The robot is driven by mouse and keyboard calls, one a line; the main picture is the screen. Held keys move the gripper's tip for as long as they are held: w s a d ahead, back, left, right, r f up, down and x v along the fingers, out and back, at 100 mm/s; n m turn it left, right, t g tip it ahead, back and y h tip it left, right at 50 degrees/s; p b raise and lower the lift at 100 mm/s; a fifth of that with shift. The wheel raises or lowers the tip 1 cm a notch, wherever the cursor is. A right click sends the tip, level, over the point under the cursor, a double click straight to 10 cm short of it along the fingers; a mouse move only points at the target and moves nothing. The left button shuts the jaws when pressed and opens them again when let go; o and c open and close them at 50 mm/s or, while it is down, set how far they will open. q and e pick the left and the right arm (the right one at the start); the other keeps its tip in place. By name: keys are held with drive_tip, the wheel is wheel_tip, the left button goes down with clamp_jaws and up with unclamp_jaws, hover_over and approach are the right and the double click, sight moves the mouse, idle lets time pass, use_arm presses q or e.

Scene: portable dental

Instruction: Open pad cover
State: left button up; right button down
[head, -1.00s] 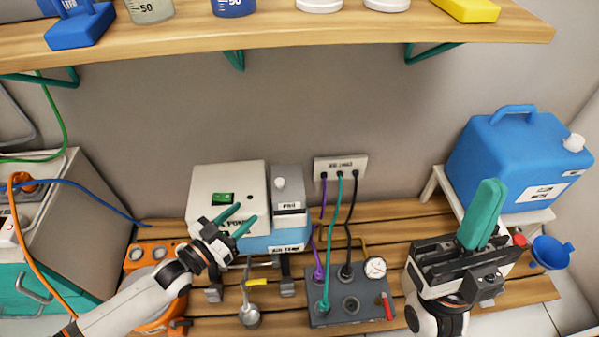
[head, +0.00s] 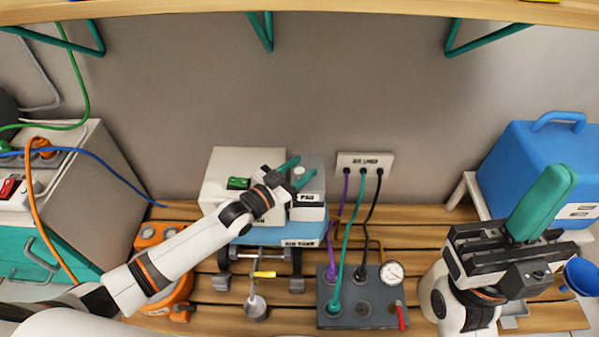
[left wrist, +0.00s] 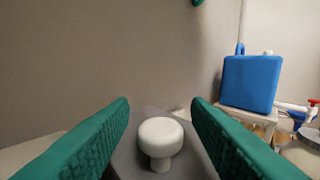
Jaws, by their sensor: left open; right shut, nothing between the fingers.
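The pad cover (head: 312,168) is the grey top of the small box labelled PAD, beside the white box in the head view. Its white knob (left wrist: 160,138) stands upright in the left wrist view, between and just beyond my open left fingers. In the head view my left gripper (head: 296,173) is open over the cover and partly hides the knob. I cannot tell whether a finger touches the knob. My right gripper (head: 545,203) is shut and empty at the right, pointing up, away from the cover.
A white box (head: 232,168) stands left of the pad box, above the blue air tank (head: 290,232). A grey panel (head: 345,313) with hoses and a gauge (head: 391,272) is in front. A blue canister (head: 535,165) stands at the right. A wooden shelf (head: 330,12) hangs above.

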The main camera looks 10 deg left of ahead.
use_arm(q)
clamp_jaws()
idle(0.3)
